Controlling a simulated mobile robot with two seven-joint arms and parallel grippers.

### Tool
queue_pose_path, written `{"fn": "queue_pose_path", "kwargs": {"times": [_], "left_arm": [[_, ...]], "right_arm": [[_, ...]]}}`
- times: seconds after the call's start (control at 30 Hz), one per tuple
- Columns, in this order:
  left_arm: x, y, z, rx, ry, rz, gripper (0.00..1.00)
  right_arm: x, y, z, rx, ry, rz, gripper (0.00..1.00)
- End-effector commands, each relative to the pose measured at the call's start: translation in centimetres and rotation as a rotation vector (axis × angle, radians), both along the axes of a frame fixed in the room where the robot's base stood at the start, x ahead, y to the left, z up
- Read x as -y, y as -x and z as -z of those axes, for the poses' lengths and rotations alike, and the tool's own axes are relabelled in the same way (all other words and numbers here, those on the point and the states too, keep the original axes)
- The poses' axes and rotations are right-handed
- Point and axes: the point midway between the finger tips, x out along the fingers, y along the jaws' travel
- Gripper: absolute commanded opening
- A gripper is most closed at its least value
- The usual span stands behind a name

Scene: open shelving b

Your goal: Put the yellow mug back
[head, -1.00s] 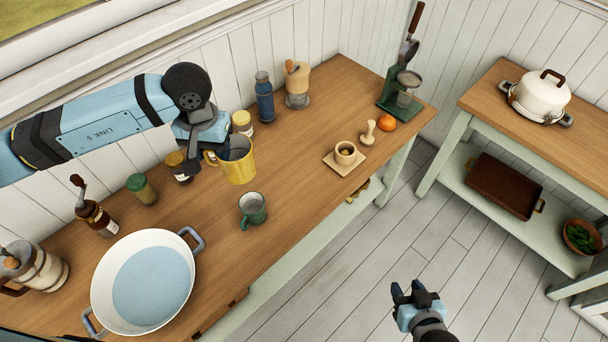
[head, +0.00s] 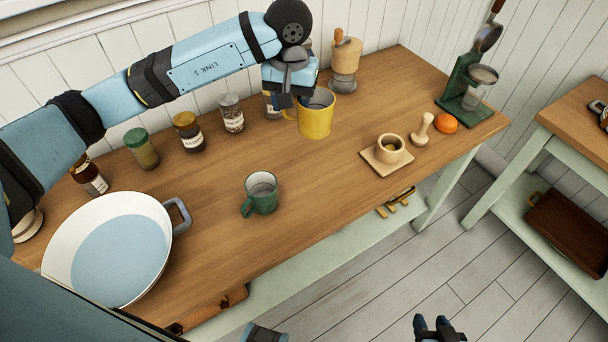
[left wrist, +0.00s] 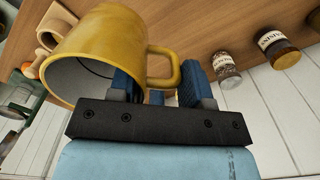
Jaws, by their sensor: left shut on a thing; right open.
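The yellow mug (head: 316,117) is upright in the head view, over the back part of the wooden counter. I cannot tell whether its base touches the counter. My left gripper (head: 291,103) is at the mug's left side, shut on its handle. In the left wrist view, the yellow mug (left wrist: 115,50) fills the upper left and its handle sits between the blue fingers of my left gripper (left wrist: 160,88). My right gripper (head: 439,325) is open and empty over the floor at the bottom edge of the head view.
A green mug (head: 261,193) stands in front, left of the yellow mug. A white pan (head: 66,217) is at left. Spice jars (head: 188,132) line the back. A grinder (head: 345,65) stands behind the yellow mug. A mortar (head: 390,149) on a board is at right. The counter's middle is clear.

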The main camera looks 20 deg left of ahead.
Motion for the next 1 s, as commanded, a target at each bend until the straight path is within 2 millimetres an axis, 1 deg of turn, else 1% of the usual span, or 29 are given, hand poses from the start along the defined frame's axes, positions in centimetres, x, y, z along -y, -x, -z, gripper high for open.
{"fn": "queue_pose_path", "kwargs": {"times": [0.03,0.3,0.43,0.53,0.77,0.9,1.0], "left_arm": [[0.0,0.2,1.3,-0.006,0.001,-0.001,0.08],[0.0,0.2,8.6,-0.007,0.001,-0.001,0.08],[0.0,0.2,11.6,-0.005,0.002,-0.001,0.08],[0.0,0.1,13.0,-0.003,0.0,0.0,0.08],[0.0,0.1,14.7,-0.002,0.001,0.0,0.08],[0.0,0.2,16.8,-0.004,0.001,0.0,0.08],[0.0,0.1,18.0,-0.002,0.0,0.0,0.08]], "right_arm": [[0.0,-0.1,-0.2,0.002,-0.001,0.0,0.43],[0.2,-0.2,-0.5,0.005,0.004,0.004,0.43],[0.3,-0.2,-0.5,0.005,0.006,0.006,0.43],[0.4,-0.2,-0.5,0.006,0.007,0.005,0.43],[0.4,-0.1,-0.4,0.006,0.007,0.005,0.43],[0.3,-0.1,-0.5,0.006,0.007,0.004,0.43],[0.2,-0.1,-0.5,0.006,0.007,0.003,0.43]]}}
